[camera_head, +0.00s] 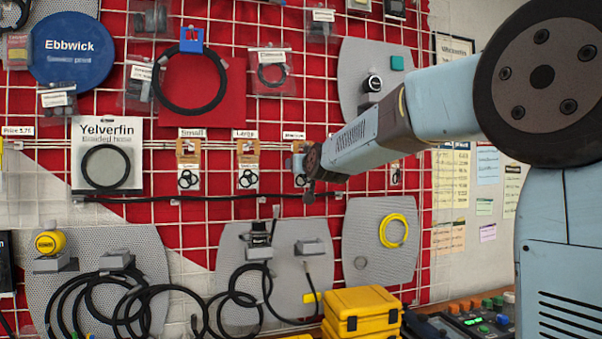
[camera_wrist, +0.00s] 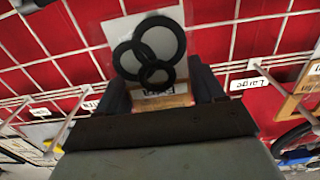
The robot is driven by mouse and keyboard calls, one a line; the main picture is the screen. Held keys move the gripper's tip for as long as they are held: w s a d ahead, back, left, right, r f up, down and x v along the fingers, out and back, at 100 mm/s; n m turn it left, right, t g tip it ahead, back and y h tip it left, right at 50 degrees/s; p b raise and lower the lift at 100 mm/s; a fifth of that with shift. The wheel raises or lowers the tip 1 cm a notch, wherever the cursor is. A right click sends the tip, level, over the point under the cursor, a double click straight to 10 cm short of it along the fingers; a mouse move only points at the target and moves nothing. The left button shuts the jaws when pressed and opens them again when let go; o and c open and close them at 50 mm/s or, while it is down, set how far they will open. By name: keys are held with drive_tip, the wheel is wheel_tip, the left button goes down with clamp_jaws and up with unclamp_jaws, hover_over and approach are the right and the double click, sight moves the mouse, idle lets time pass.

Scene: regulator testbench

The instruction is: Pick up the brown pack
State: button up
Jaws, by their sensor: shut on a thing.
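The brown pack (camera_wrist: 165,101) has a brown header card and a clear bag with several black rings. In the wrist view it sits between the two dark fingers of my gripper (camera_wrist: 160,92), which is shut on the header. The rings stick out past the fingertips. In the head view my gripper (camera_head: 305,163) is at the red grid wall, right of the "Large" pack, and hides most of the held pack. I cannot tell whether the pack is still on its hook.
Similar brown-topped packs hang to the left under the "Small" (camera_head: 188,160) and "Large" (camera_head: 248,160) labels. Metal hooks stick out from the grid. A black hose (camera_head: 235,197) runs below. Yellow cases (camera_head: 362,310) stand at the bottom.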

drive_tip(key=shift+c, duration=1)
drive_tip(key=shift+r, duration=0.15)
drive_tip(key=s+d, duration=0.1)
drive_tip(key=s, duration=0.8)
drive_tip(key=s+d+r, duration=0.1)
drive_tip(key=s+d, duration=0.1)
drive_tip(key=s, duration=0.6)
drive_tip(key=shift+s+d, duration=0.3)
drive_tip(key=shift+s, duration=0.05)
drive_tip(key=shift+r, duration=0.1)
